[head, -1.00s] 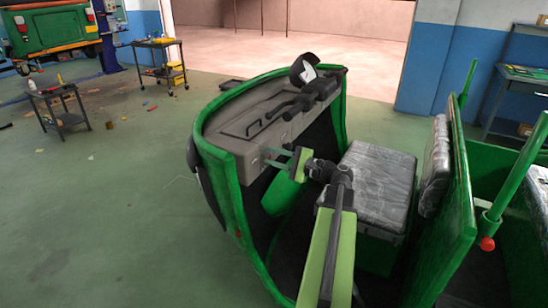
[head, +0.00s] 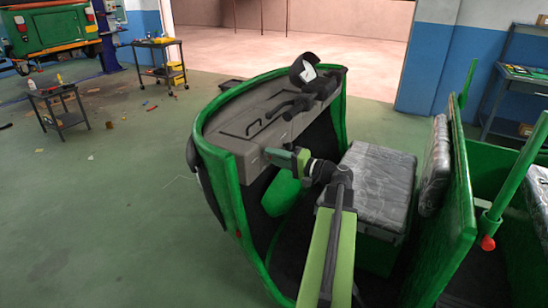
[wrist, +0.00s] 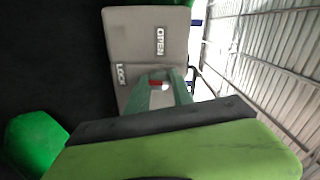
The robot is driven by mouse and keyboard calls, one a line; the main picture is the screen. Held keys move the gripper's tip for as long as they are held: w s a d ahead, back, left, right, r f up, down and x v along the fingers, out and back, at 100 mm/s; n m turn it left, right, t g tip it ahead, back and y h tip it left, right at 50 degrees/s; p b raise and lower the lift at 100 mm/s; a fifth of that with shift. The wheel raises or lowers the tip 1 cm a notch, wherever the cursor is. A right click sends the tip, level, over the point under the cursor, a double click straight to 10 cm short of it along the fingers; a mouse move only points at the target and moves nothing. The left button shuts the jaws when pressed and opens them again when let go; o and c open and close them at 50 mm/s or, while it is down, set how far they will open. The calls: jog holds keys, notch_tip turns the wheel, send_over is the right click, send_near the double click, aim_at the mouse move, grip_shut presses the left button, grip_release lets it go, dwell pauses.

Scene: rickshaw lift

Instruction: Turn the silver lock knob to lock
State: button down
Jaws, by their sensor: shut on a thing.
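The silver lock knob (wrist: 165,87) shows small in the wrist view, with a red patch beside it. It sits on a grey panel (wrist: 147,30) marked OPEN and LOCK, at the panel's lower part in the picture. My gripper (wrist: 161,80) has its green fingers on either side of the knob and is shut on it. Fingers and palm hide part of the knob, so its exact angle is unclear.
The green rickshaw wall (head: 225,190) curves around the dashboard's left side. A plastic-covered seat (head: 372,185) stands right of my arm. Two tool carts (head: 60,105) (head: 160,62) stand far left on open floor.

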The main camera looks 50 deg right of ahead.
jog(key=shift+n, duration=0.3)
jog(key=c, duration=1.1)
grip_release()
jog(key=shift+s, duration=0.1)
jog(key=v, duration=1.7)
jog(key=shift+s, duration=0.2)
